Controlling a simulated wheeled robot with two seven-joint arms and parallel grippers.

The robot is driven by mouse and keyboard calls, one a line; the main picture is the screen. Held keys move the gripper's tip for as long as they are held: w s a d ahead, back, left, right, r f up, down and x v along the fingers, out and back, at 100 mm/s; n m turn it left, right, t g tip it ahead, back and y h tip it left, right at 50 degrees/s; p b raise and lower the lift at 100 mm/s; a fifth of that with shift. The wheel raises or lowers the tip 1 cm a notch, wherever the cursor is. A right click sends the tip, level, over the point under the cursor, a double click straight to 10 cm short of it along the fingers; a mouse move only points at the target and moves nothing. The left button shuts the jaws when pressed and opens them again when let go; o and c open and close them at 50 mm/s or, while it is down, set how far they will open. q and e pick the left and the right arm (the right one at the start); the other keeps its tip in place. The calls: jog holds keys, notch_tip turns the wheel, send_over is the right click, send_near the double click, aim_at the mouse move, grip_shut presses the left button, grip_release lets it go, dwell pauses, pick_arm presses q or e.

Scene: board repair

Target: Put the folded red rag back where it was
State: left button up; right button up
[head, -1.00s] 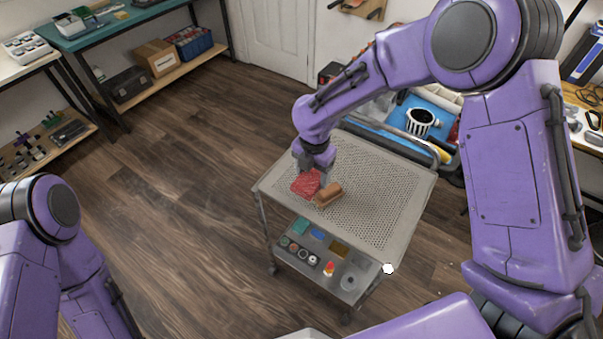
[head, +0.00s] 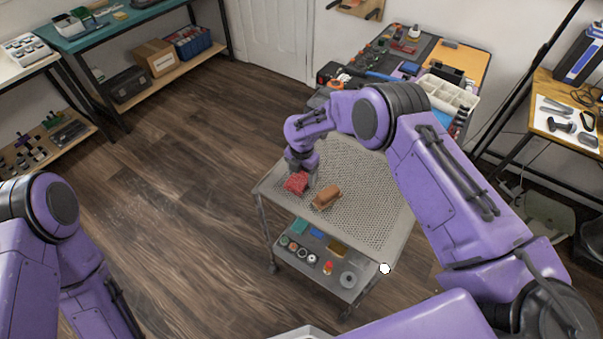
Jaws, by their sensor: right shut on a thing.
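The folded red rag (head: 295,183) is at the left part of the perforated top of the grey cart (head: 372,228). My right gripper (head: 302,172) points down at the rag and is shut on its upper right side. The fingertips are small and partly hidden. I cannot tell whether the rag rests on the cart top or hangs just above it. My left arm shows at the left edge, but its gripper is out of view.
A brown block-like object (head: 327,198) lies just right of the rag. The cart's lower shelf (head: 322,278) holds small jars and coloured pieces. A cluttered workbench (head: 437,52) stands behind. The cart top's right part is bare.

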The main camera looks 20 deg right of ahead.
aim_at(302, 176)
jog(key=shift+f, duration=0.25)
jog(key=o, duration=1)
jog(key=shift+r, duration=0.1)
jog(key=shift+r, duration=0.6)
notch_tip(302, 176, up, 11)
jog(key=b, duration=0.1)
jog(key=shift+b, duration=0.35)
jog(key=shift+r, duration=0.1)
